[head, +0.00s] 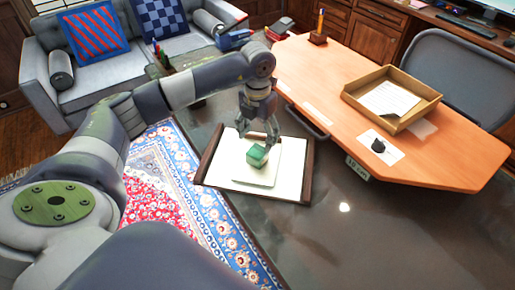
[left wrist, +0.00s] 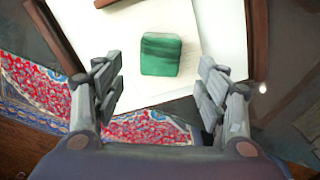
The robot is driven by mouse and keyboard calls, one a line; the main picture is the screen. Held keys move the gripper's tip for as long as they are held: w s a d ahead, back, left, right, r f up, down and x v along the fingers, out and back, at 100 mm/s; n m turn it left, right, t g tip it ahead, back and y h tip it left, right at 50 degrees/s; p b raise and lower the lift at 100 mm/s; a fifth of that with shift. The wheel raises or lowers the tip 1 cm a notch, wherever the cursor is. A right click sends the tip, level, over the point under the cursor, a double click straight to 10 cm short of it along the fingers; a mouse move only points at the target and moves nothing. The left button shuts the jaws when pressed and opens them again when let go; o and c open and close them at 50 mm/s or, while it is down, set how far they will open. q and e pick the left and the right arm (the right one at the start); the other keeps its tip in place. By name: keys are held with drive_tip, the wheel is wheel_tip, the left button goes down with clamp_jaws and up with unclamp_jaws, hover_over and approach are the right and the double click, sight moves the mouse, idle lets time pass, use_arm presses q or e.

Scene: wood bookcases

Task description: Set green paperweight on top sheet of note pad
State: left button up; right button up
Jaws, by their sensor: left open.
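The green paperweight (head: 257,156) is a small block on the white note pad (head: 262,178), which lies in a dark-edged tray (head: 208,160). In the left wrist view the paperweight (left wrist: 161,54) rests on the white sheet of the pad (left wrist: 140,92), ahead of my fingers. My left gripper (head: 258,140) is just above and behind the paperweight in the head view. In the left wrist view its two fingers (left wrist: 160,90) are spread apart with nothing between them. My right gripper is not in view.
A wooden desk (head: 330,85) stands to the right, with an open box (head: 432,103) of papers and a dark object on a white card (head: 378,146). A grey sofa (head: 110,60) is at the back left. A patterned rug (head: 160,185) lies left of the tray.

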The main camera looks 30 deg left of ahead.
sight(257, 151)
use_arm(q)
wheel_tip(257, 151, up, 5)
drive_tip(key=shift+b, duration=0.3)
idle(0.4)
